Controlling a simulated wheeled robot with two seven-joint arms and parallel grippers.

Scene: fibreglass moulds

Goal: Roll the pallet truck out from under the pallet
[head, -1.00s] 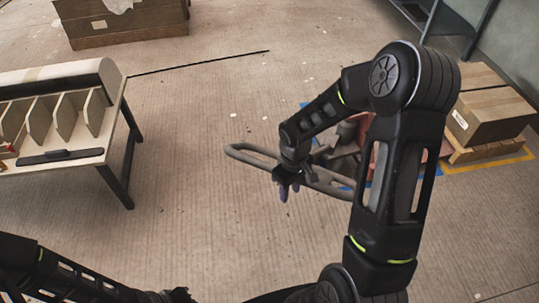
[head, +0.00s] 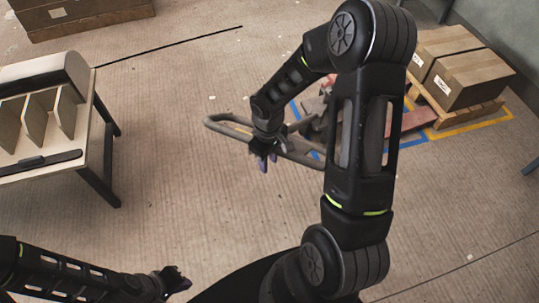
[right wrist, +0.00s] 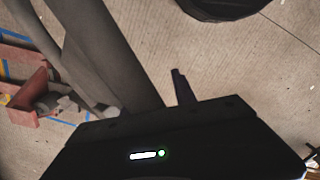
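The pallet truck's grey loop handle (head: 225,127) stands in the middle of the head view. In the right wrist view the handle bar (right wrist: 95,45) runs close past my gripper. The truck's red fork (head: 412,121) shows between my right arm and the wooden pallet (head: 447,115); its far end meets the pallet's near side, and how far under it reaches is hidden. Cartons (head: 475,82) sit on the pallet. My right gripper (head: 264,162) is shut on the handle. My left gripper (head: 178,281) hangs empty at lower left, its fingers too small to judge. My right arm hides much of the truck.
A table (head: 88,140) with upright dividers stands at left. A brown crate (head: 85,18) is at the upper left. Yellow tape (head: 480,124) and blue tape (head: 433,137) mark the floor around the pallet. The floor between table and truck is clear.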

